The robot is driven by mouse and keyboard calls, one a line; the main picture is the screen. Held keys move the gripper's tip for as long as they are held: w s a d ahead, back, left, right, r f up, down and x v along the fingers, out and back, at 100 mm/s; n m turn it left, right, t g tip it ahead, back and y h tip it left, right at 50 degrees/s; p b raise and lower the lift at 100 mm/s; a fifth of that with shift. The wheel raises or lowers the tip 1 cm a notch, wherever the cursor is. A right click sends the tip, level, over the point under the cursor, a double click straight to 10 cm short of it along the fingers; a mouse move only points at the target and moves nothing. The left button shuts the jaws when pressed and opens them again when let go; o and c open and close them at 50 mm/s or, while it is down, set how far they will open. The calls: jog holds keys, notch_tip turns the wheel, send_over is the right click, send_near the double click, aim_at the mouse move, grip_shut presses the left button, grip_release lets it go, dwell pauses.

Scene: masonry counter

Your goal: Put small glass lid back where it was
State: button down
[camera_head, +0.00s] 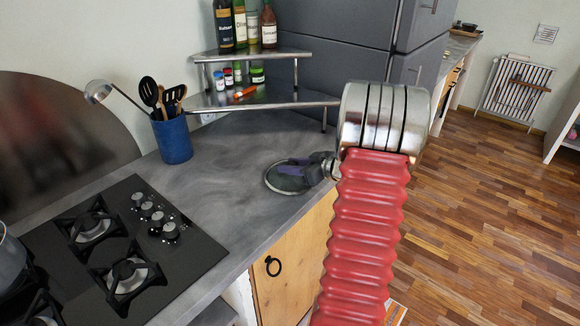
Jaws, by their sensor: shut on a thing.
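The small glass lid (286,182) is a dark, greenish round disc with a pale rim. It is at or just above the grey counter, near the counter's front edge, right of the stove. My gripper (306,172) is at the lid's upper right side, at the end of my red and silver arm. It is shut on the lid, with its dark fingers over the lid's middle. The fingertips and the lid's knob are too small and covered to make out. I cannot tell whether the lid touches the counter.
A black gas hob (125,262) lies to the left, with part of a pot (8,262) at the edge. A blue utensil holder (173,140) stands behind. A metal corner shelf (262,97) holds bottles and jars. The grey fridge (335,45) stands behind my arm. The counter's middle (225,170) is clear.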

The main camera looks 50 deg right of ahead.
jog(key=c, duration=1.3)
grip_release()
jog(key=v, duration=1.2)
jog(key=shift+r, duration=0.15)
